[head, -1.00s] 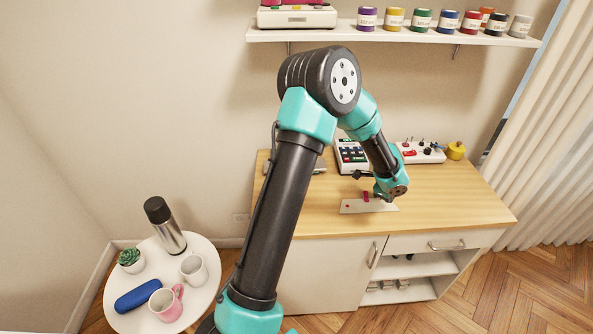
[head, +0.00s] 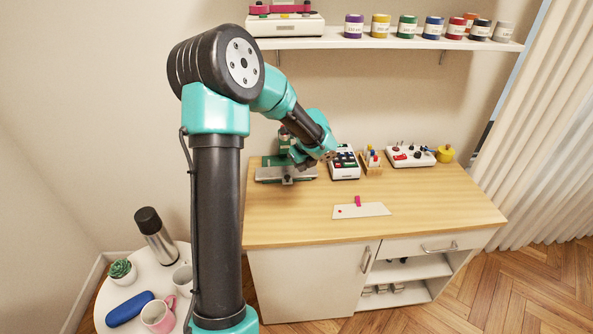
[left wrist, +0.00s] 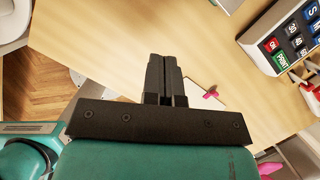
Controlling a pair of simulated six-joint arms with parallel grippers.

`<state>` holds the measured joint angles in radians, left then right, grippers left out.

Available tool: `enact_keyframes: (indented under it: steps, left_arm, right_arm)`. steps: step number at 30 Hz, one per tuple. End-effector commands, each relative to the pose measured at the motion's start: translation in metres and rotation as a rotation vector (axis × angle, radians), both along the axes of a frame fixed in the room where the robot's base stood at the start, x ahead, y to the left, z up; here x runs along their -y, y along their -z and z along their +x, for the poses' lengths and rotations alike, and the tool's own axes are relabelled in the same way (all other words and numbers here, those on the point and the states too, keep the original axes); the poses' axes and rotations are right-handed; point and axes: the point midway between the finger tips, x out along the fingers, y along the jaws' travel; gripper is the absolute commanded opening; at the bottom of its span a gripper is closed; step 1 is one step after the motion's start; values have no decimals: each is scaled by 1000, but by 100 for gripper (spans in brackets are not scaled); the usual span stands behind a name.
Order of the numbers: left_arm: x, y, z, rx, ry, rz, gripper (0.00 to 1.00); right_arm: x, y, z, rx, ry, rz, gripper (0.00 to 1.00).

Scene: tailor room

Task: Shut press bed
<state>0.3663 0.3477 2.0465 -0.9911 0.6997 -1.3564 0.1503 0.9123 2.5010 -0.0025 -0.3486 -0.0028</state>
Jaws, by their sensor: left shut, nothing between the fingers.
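My left gripper (head: 297,160) is at the back left of the worktop, beside a small dark green machine (head: 268,164) with a grey base. It partly covers the machine, and I cannot tell whether they touch. The left wrist view shows its fingers (left wrist: 163,70) closed together and empty. A flat white plate (head: 376,210) with an upright pink tab (head: 358,201) and a red dot lies on the worktop, apart from the gripper. The tab also shows in the left wrist view (left wrist: 211,92). I cannot tell for certain which is the press bed. My right gripper is not in view.
A keypad device (head: 344,163), a wooden rack (head: 371,165), a white control box (head: 408,157) and a yellow pot (head: 445,154) line the back of the worktop (head: 440,205). The front is mostly clear. A shelf (head: 385,43) hangs above. A round table (head: 113,297) holds a flask and mugs.

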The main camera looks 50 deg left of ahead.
Motion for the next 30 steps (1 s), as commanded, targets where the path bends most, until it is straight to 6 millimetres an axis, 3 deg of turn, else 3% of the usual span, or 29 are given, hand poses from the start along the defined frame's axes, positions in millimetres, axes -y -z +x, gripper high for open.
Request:
enact_keyframes:
  steps: [18, 24, 30]
  left_arm:
    - [-27, 92, 4, -2, -2, -3, 0]
    - [-54, 96, 10, 2, -3, 0, 0]
    - [-65, 98, 12, 1, -1, -1, 0]
  right_arm:
    - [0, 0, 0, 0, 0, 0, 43]
    - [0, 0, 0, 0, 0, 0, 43]
    - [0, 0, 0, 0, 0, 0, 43]
